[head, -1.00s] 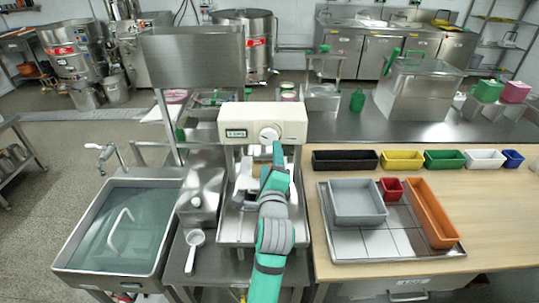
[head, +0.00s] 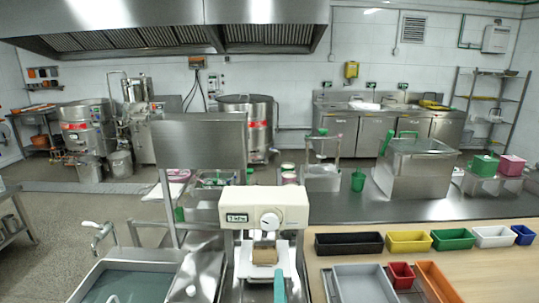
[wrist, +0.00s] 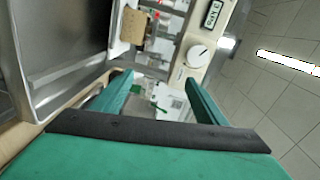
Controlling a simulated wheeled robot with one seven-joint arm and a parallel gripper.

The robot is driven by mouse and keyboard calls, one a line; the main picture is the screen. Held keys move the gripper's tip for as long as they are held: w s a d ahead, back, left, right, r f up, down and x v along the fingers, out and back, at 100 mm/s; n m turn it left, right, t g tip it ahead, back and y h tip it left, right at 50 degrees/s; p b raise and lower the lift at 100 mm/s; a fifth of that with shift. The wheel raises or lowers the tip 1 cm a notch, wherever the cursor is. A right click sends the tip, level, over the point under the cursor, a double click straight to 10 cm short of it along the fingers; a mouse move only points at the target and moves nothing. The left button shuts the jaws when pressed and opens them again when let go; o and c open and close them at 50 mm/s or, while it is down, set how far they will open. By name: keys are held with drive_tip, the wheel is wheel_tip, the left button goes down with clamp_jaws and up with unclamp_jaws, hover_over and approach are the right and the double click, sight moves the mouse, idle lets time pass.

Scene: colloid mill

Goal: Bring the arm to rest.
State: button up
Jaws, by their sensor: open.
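My gripper (wrist: 158,82) shows in the wrist view with its two green fingers spread apart and nothing between them. In the head view only a short green part of my arm shows at the bottom edge, in front of the mill. The cream mill head (head: 263,205) has a display and a round dial (head: 270,220). It also shows in the wrist view (wrist: 207,45), beyond the fingers. A brown block (head: 265,254) sits on a white part below the dial. My gripper looks apart from all of these.
A sink (head: 120,285) is at lower left. On the wooden table (head: 490,270) at right are a row of coloured bins, among them a black bin (head: 349,243), and a grey tub (head: 363,283). A steel box (head: 415,170) stands behind on the counter.

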drive_tip(key=s+d+f+n+g, duration=0.1)
drive_tip(key=s+f+n, duration=0.5)
drive_tip(key=s, duration=0.6)
drive_tip(key=s+d+f+n, duration=0.1)
drive_tip(key=s+f+n, duration=0.4)
drive_tip(key=s+f, duration=0.5)
drive_tip(key=s+a+r+n, duration=0.1)
drive_tip(key=s+a+n, duration=0.1)
drive_tip(key=s, duration=0.8)
drive_tip(key=s+a+r+n+g, duration=0.1)
drive_tip(key=s+a+n, duration=0.2)
drive_tip(key=s, duration=0.8)
drive_tip(key=shift+s+n, duration=0.2)
drive_tip(key=shift+n, duration=0.2)
drive_tip(key=shift+s+a, duration=0.1)
